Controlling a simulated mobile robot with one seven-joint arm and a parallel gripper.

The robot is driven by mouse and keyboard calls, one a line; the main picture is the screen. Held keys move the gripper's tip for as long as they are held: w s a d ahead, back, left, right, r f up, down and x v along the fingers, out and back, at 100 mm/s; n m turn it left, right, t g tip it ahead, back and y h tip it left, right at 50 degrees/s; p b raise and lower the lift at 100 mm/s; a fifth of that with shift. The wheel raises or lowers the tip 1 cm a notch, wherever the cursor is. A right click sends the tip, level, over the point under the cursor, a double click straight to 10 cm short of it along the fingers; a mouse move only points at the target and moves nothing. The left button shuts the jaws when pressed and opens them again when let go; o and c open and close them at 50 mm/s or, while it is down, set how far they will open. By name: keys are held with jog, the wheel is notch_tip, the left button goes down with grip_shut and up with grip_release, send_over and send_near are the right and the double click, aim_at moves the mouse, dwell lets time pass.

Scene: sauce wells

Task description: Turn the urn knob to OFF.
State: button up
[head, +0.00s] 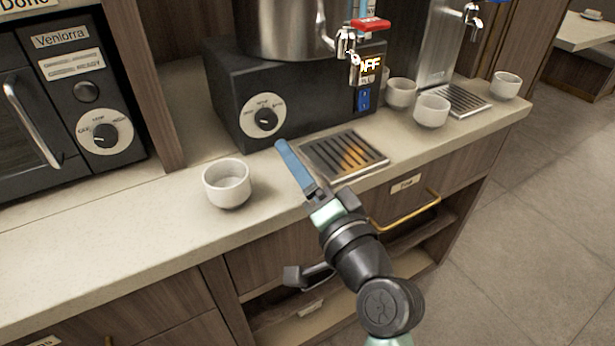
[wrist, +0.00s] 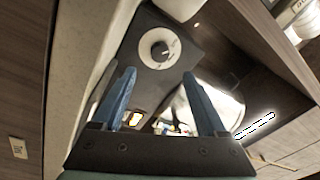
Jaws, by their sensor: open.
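The urn (head: 240,75) is a steel vessel on a black base, on the counter in the head view. Its knob (head: 264,117) is a small black dial on a round white plate on the base's front face. The plate's words and the knob's setting are too small to read surely. The knob also shows in the wrist view (wrist: 160,51), beyond and between my two blue fingers. My gripper (head: 281,146) is open and empty, in front of the base and apart from the knob; its fingers also show in the wrist view (wrist: 158,75).
A white cup (head: 227,184) stands on the counter left of my gripper. A drip grate (head: 345,155) lies at its right. The urn's tap (head: 347,43) has a red lever. More white cups (head: 431,111) stand at right. An oven (head: 70,98) with another dial stands at left.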

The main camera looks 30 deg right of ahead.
jog(key=shift+s+f, duration=0.15)
jog(key=shift+s, duration=1.5)
jog(key=w+a+r+n+t, duration=0.1)
jog(key=a+r+n, duration=0.25)
jog(key=r, duration=0.35)
jog(key=a+r+n+t+y, duration=0.1)
jog(key=a+r+n, duration=0.1)
jog(key=a+r, duration=0.35)
jog(key=w+a+r+n+t, duration=0.1)
jog(key=a+r+n+t, duration=0.15)
jog(key=r, duration=0.55)
jog(key=s+a+r+n+t, duration=0.25)
jog(key=s+a+r, duration=0.2)
jog(key=r, duration=0.35)
jog(key=s+a+r+n+t, duration=0.1)
jog(key=s+a+r+n, duration=0.2)
jog(key=s+r, duration=0.3)
notch_tip(320, 180, up, 24)
jog(key=w+p, duration=0.1)
jog(key=p, duration=2.2)
jog(key=shift+d+r+m+h, duration=0.25)
jog(key=shift+m+h, duration=0.05)
jog(key=shift+m, duration=0.05)
